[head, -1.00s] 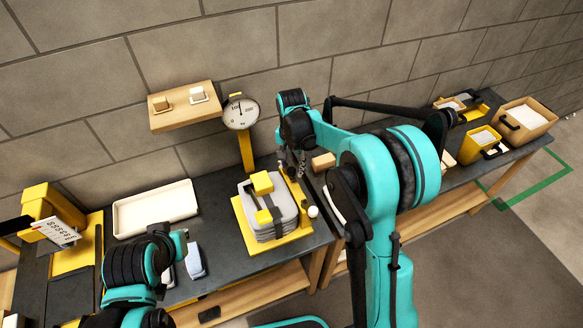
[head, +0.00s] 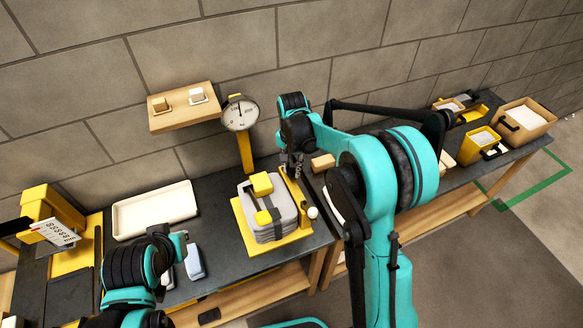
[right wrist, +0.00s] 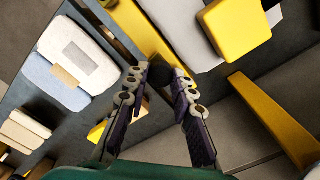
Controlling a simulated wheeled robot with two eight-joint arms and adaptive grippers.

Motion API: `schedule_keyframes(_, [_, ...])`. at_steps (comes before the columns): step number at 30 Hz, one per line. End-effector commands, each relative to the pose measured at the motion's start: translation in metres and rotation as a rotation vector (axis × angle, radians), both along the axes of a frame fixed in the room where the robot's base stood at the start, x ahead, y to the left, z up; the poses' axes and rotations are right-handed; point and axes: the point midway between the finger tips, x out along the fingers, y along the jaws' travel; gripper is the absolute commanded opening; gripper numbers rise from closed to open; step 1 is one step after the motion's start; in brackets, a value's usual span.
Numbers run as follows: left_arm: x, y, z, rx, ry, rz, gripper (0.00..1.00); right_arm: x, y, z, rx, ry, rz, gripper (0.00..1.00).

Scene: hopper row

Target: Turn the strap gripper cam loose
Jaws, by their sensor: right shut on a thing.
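A stack of grey slabs (head: 286,215) sits on a yellow base plate (head: 246,234), with a black strap (head: 268,205) over it. A yellow block (head: 262,184) rests on top of the stack; it also shows in the right wrist view (right wrist: 236,27). My right gripper (head: 292,168) points down at the back right of the stack, beside the yellow rail (head: 297,195). In the right wrist view its fingers (right wrist: 159,78) close around a dark rounded piece (right wrist: 160,70), perhaps the cam; the fingers partly hide it.
A dial scale (head: 240,113) on a yellow post stands behind the stack. A white tray (head: 155,210) lies to the left, and pale pouches (head: 194,262) lie in front of it. A wooden block (head: 323,162) lies right of my right gripper.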

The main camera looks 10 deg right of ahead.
Motion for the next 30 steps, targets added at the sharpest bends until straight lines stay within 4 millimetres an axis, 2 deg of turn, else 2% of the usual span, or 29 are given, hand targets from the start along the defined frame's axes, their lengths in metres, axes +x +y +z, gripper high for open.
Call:
schedule_keyframes(8, [0.0, 0.0, -0.001, 0.0, 0.0, 0.0, 0.0, 0.003, -0.01, 0.0, 0.002, 0.003, 0.187, 0.0])
schedule_keyframes(30, [0.0, 0.0, -0.003, 0.0, 0.0, 0.0, 0.0, 0.03, -0.035, 0.0, 0.001, 0.002, 0.888, 0.0])
